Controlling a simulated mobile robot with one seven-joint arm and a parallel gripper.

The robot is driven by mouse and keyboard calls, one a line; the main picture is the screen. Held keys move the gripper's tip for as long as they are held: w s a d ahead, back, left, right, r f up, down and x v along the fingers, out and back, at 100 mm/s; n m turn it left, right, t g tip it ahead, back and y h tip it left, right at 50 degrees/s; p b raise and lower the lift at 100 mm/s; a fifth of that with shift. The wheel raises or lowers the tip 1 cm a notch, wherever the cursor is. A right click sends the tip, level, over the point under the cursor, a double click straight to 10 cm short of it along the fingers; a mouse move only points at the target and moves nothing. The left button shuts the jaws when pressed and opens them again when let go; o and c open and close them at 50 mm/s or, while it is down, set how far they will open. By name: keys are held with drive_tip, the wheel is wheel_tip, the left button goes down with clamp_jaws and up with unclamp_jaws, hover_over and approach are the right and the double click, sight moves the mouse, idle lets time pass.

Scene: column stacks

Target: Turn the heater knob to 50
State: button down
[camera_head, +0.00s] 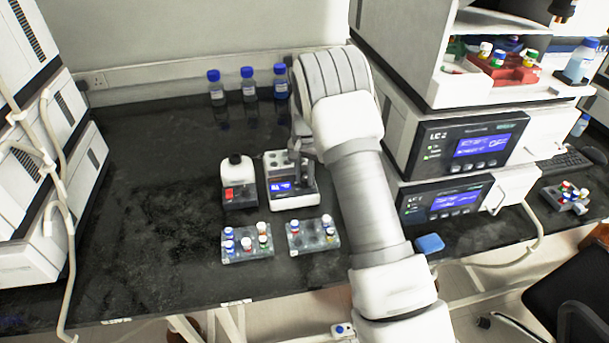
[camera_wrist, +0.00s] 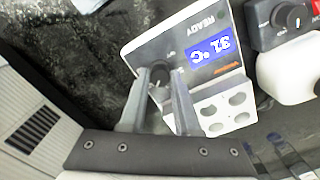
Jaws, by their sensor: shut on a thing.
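The heater (camera_head: 290,194) is a white block on the dark bench, with round wells on top and a blue display on its front. In the wrist view the heater (camera_wrist: 214,113) appears upside down, and its display (camera_wrist: 213,53) seems to read 31 °C, with READY beside it. The dark heater knob (camera_wrist: 160,84) sits beside the display, partly hidden by the fingers. My gripper (camera_wrist: 163,78) is shut on the knob, one finger on each side. In the head view my gripper (camera_head: 297,160) reaches down at the heater's right side, and the knob is hidden there.
A small device with a red switch (camera_head: 235,182) stands just left of the heater. Two vial racks (camera_head: 247,244) (camera_head: 313,236) lie in front. Blue-capped bottles (camera_head: 248,84) stand behind. Instrument stacks rise at left and right (camera_head: 465,145). The bench's left middle is clear.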

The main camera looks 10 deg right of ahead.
sight(305, 179)
drive_tip(key=shift+m, duration=0.8)
drive_tip(key=c, duration=0.6)
unclamp_jaws()
drive_tip(key=shift+r, duration=0.15)
wheel_tip(305, 179, up, 17)
drive_tip(key=shift+r+p, duration=0.1)
drive_tip(key=shift+p, duration=0.7)
